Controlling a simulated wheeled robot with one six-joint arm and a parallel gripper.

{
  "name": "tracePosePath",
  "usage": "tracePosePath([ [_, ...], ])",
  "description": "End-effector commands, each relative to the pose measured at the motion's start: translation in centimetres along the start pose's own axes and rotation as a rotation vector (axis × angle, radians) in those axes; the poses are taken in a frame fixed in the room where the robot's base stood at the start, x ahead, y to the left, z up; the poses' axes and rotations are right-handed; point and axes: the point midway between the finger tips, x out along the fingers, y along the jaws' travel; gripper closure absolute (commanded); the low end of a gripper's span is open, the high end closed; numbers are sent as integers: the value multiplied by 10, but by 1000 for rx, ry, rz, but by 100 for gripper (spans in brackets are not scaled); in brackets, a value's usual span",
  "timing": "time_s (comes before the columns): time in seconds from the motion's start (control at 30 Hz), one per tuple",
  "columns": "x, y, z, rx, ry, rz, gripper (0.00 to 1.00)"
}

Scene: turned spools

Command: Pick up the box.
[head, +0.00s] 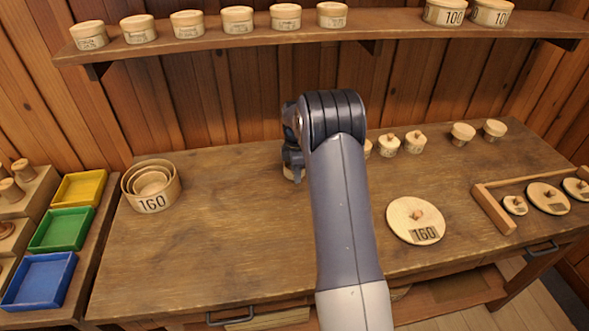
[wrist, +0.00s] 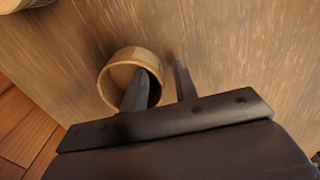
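A small round wooden box without a lid (wrist: 113,76) stands upright on the table under my gripper. In the head view only a pale sliver of it (head: 289,174) shows, the rest being hidden by my arm. My gripper (wrist: 160,88) is open and straddles the box's wall in the wrist view. One finger reaches inside the box's opening. The other finger is outside, to the right, with a visible gap between it and the wall. Whether the inner finger touches the wall cannot be told.
Nested round boxes (head: 151,203) marked 160 stand left on the table (head: 215,235). A large lid (head: 402,232) marked 160 lies right of my arm. Several small boxes (head: 463,137) line the back right. A wooden frame (head: 494,208) borders lids at the right. Coloured trays (head: 62,228) sit far left.

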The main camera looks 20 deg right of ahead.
Motion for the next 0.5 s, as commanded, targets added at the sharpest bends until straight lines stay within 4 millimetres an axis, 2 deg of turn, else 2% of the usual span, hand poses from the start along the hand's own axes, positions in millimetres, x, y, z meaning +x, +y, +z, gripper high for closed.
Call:
tracePosePath([
  [0.23, 2, 0, 0, 0, 0, 1, 73],
  [0.5, 2, 0, 0, 0, 0, 1, 95],
])
